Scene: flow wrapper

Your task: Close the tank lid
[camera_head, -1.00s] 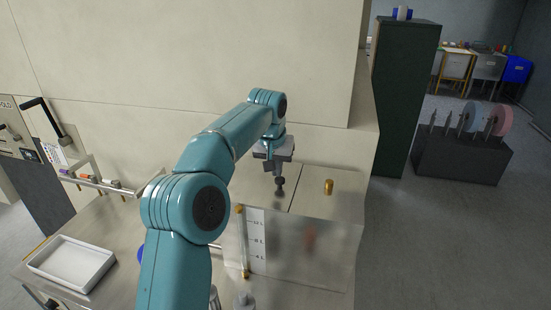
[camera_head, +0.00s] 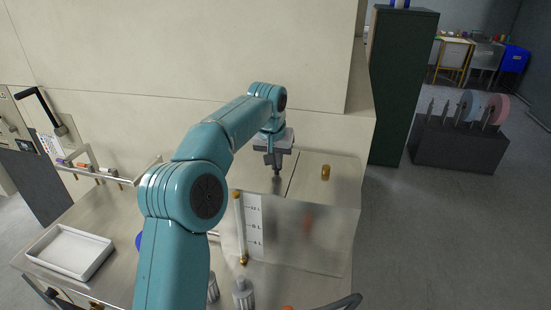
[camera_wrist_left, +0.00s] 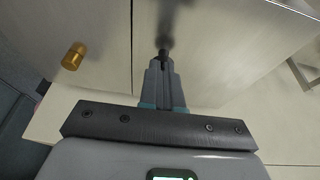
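The tank (camera_head: 325,240) is a steel box with a level gauge on its front. Its lid (camera_head: 258,184) is the top panel left of a straight seam and looks flat; the lid also shows in the wrist view (camera_wrist_left: 225,45). A dark knob (camera_wrist_left: 166,42) stands on the lid. My left gripper (camera_head: 276,171) points down over the lid at the knob. In the wrist view its fingers (camera_wrist_left: 163,58) are close together and appear shut on the knob's dark stem; the exact contact is hard to see. My right gripper does not show.
A brass cap (camera_head: 326,172) stands on the fixed top right of the seam. A pale machine wall (camera_head: 310,60) rises behind. A white tray (camera_head: 70,251) lies on the steel table at left. Metal cylinders (camera_head: 243,292) stand before the tank.

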